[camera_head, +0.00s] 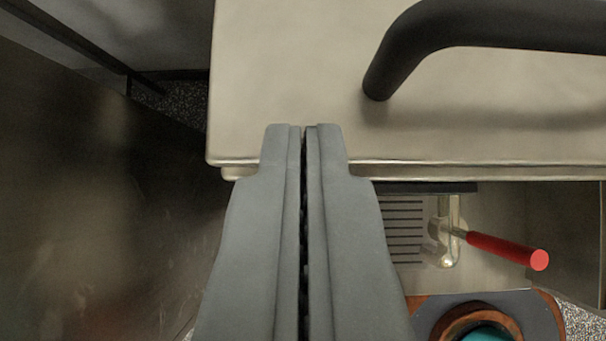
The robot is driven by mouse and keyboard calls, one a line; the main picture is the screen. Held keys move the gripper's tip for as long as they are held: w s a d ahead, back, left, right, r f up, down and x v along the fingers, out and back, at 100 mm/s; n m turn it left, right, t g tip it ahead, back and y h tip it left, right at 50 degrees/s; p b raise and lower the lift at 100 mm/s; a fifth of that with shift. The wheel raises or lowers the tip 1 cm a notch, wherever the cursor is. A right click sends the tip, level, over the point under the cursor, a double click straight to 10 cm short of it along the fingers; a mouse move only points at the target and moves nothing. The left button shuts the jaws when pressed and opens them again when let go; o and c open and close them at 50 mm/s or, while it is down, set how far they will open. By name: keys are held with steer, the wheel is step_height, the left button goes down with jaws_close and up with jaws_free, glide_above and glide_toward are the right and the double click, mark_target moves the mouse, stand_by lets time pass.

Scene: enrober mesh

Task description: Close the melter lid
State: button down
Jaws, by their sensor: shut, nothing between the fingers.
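The melter lid (290,60) is a flat, pale metal panel with rounded edges across the upper middle and right of the view. A dark, thick bar handle (500,22) is fixed on it at the upper right. My gripper (303,128) is shut and empty, with its fingertips overlapping the lid's near edge in the picture, left of the handle. I cannot tell whether the fingertips touch the lid. The lid's top and right parts run out of view, and its hinge does not show.
A lever with a red grip (500,249) sticks out below the lid at the right, beside a slotted vent (404,230). A brown-rimmed round opening with teal inside (487,334) is at the bottom right. A dark metal panel (100,190) fills the left.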

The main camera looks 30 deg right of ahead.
steer(key=shift+s+a+f+t+h, duration=0.15)
steer(key=shift+f+t+h, duration=0.1)
steer(key=shift+f, duration=0.7)
steer(key=shift+s+f+t+h, duration=0.15)
steer(key=shift+f+t, duration=0.1)
steer(key=shift+f, duration=0.65)
